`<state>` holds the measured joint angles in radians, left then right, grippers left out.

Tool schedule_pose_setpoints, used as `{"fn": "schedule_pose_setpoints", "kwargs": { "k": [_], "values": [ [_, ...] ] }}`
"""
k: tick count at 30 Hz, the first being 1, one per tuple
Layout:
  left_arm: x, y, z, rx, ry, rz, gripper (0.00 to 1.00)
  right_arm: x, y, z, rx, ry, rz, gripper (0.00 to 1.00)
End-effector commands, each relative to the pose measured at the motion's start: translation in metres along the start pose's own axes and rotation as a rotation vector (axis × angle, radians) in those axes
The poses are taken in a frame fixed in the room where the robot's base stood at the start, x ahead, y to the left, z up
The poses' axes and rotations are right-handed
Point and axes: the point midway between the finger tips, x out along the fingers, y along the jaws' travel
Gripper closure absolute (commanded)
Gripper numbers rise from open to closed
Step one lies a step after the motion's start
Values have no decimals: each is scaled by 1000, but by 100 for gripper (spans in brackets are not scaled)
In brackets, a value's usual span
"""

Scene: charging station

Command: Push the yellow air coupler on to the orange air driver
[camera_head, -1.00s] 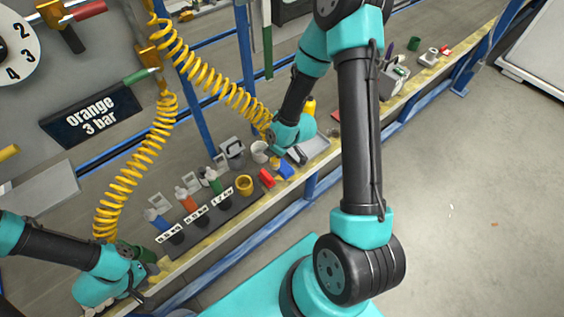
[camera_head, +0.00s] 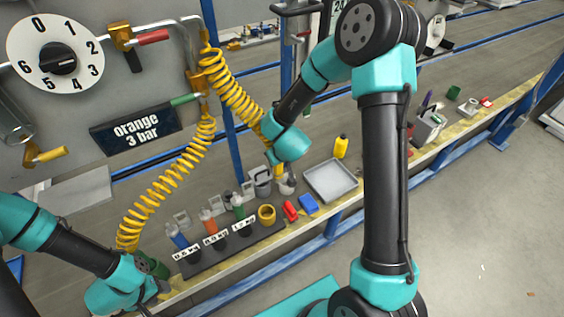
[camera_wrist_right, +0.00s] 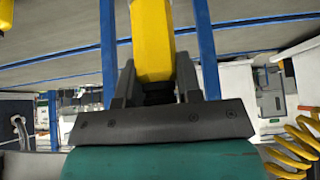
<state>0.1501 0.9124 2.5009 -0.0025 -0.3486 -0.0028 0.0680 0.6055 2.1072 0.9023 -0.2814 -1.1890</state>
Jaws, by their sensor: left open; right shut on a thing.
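The yellow air coupler (camera_wrist_right: 153,42) is upright between the fingers of my right gripper (camera_wrist_right: 152,85), which is shut on it. In the head view, my right gripper (camera_head: 278,165) is above the bench near a grey jug, and a little yellow shows below it. A coiled yellow hose (camera_head: 232,92) runs down to it. The orange air driver (camera_head: 208,222) stands in the dark rack between a blue driver (camera_head: 177,237) and a green driver (camera_head: 238,207), apart from the coupler. My left gripper (camera_head: 158,289) is open at the rack's left end, its fingertips barely visible.
A second coiled hose (camera_head: 170,180) hangs left of the drivers and ends behind my left arm. A grey jug (camera_head: 261,183), yellow cup (camera_head: 267,214), red item (camera_head: 290,210), blue item (camera_head: 309,203), tray (camera_head: 333,193) and yellow bottle (camera_head: 341,147) crowd the narrow bench.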

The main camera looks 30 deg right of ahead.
Motion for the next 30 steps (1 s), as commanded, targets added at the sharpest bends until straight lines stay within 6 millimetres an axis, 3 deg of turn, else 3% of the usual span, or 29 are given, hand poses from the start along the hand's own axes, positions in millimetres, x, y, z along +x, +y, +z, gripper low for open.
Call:
{"fn": "schedule_pose_setpoints", "kwargs": {
  "k": [11, 19, 30],
  "values": [
    [0, 0, 0, 0, 0, 0, 53, -23, -40, -34, 172, 4, 111, 100],
    [0, 0, 0, 0, 0, 0, 53, -59, -106, -57, 371, 3, 238, 100],
    [0, 0, 0, 0, 0, 0, 53, -114, -205, -64, 579, 1, 371, 100]
  ]
}}
